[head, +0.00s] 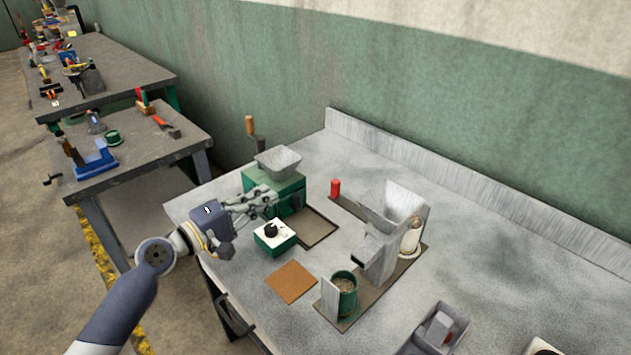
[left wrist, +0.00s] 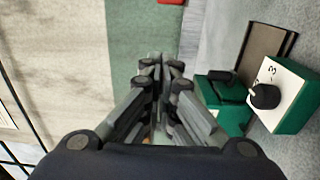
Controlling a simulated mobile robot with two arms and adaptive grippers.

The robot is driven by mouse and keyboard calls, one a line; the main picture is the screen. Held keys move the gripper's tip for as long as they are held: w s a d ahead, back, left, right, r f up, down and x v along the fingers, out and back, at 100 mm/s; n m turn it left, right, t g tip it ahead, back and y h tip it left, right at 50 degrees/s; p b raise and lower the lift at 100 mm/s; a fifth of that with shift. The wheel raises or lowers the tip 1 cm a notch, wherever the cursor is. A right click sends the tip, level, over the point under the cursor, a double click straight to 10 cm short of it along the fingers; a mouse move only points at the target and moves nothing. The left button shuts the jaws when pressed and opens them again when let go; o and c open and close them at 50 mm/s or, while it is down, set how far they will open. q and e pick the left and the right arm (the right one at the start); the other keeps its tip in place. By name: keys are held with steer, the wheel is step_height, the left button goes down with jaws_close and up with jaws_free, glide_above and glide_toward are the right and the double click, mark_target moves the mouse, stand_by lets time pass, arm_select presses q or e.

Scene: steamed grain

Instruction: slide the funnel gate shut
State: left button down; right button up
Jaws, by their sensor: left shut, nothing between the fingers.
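The grey metal funnel (head: 403,203) stands on a brown base plate at the middle right of the head view, with a sloped chute (head: 376,258) below it. A red upright knob (head: 335,188) stands at the end of a flat dark strip (head: 350,207) running toward the funnel; this looks like the gate, but its position inside the funnel is hidden. My left gripper (head: 270,200) is shut and empty in front of the green mill, well left of the red knob. Its closed fingers (left wrist: 160,66) also show in the left wrist view. My right gripper is not in view.
The green mill (head: 288,186) with a grey hopper stands behind my left gripper. A green box (head: 274,237) with a white top and black dial, a shallow dark tray, a cork mat (head: 291,281) and a green cup (head: 345,288) of grain sit nearby.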

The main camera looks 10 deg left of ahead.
arm_select(q)
steer(key=w+d+p, duration=0.5)
steer(key=w+d, duration=0.2)
steer(key=d, duration=0.2)
steer(key=shift+w+d+p, duration=0.25)
steer(key=shift+p, duration=0.05)
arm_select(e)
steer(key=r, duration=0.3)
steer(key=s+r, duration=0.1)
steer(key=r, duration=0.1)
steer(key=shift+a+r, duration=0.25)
arm_select(q)
steer(key=shift+f, duration=0.15)
